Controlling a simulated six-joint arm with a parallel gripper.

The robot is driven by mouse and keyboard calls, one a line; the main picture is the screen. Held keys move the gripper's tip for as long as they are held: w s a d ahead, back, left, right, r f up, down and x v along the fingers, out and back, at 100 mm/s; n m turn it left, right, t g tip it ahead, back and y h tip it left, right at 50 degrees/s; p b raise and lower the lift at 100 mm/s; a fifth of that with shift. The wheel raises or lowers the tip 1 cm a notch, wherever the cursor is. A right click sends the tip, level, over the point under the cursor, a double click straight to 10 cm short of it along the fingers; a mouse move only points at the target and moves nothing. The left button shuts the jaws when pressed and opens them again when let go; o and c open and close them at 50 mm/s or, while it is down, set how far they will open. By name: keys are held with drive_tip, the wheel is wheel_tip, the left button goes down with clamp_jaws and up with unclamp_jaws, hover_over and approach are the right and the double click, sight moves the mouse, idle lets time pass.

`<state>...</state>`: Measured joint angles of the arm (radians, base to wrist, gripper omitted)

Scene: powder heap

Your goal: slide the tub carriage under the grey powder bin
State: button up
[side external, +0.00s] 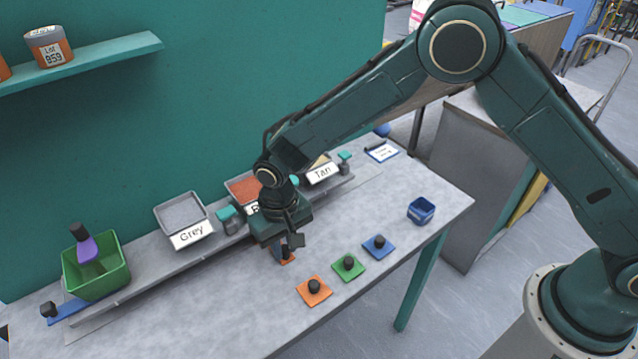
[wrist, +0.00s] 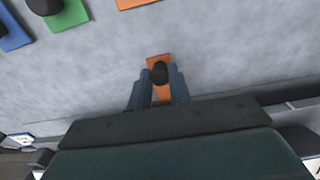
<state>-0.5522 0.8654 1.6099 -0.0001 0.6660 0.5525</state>
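The green tub (side external: 97,281) stands on the rail at the far left in the side view. Its blue base strip (side external: 65,313) sticks out left and bears a black knob (side external: 48,310). The grey powder bin (side external: 180,212), labelled "Grey", sits on the shelf to the right of the tub, so the tub is not below it. My gripper (side external: 289,247) is far to the right of the tub, low over the table. In the wrist view its fingers (wrist: 158,85) stand either side of a black knob (wrist: 159,72) on an orange plate (wrist: 158,62). Whether they press on it is unclear.
A purple-and-black item (side external: 85,246) stands in the tub. Orange (side external: 314,291), green (side external: 348,267) and blue (side external: 379,246) knobbed plates lie in front, with a small blue cup (side external: 421,210) to the right. My gripper partly hides a red powder bin (side external: 243,188); the tan bin's label (side external: 322,173) shows behind.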

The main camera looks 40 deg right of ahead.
clamp_jaws()
drive_tip(key=shift+a, duration=0.1)
drive_tip(key=shift+a, duration=7.2)
drive_tip(key=o, duration=0.7)
unclamp_jaws()
drive_tip(key=shift+r, duration=0.15)
drive_tip(key=shift+r, duration=3.6)
drive_tip(key=shift+d, duration=0.1)
